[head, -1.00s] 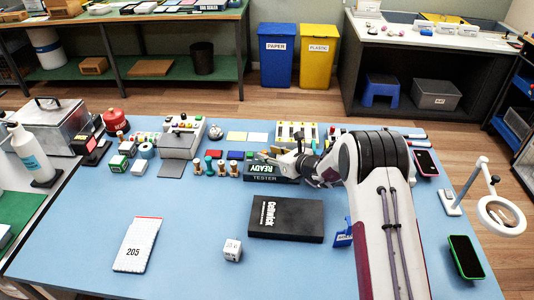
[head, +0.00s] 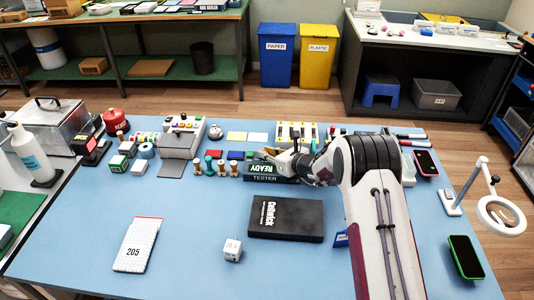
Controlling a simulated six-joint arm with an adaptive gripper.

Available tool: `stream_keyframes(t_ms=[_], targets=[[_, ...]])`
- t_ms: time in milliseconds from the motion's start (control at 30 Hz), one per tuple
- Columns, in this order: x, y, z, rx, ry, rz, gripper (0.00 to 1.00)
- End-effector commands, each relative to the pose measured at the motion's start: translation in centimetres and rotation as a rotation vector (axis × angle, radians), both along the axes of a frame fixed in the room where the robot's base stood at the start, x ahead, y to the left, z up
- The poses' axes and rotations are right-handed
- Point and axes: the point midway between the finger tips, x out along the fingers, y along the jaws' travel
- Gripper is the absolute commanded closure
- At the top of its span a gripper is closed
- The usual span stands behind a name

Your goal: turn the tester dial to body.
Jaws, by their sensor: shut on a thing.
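The tester (head: 262,178) is a dark box near the middle of the blue table, with "TESTER" on its front and a green "READY" display (head: 263,167) on top. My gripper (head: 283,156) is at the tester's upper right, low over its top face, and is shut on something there. The dial is hidden behind my gripper and wrist, so its setting cannot be read.
A black "Cellwick" box (head: 286,219) lies in front of the tester. Several small stamps (head: 209,166) stand to its left. A white cube (head: 233,250) and a "205" packet (head: 138,245) lie nearer. Phones (head: 465,256) lie at right.

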Motion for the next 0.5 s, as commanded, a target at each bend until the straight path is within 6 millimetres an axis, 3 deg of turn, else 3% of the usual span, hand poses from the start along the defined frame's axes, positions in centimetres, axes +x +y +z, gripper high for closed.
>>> stream_keyframes(t_ms=[500], targets=[[0.01,0.33,0.21,0.005,-0.004,-0.090,1.00]])
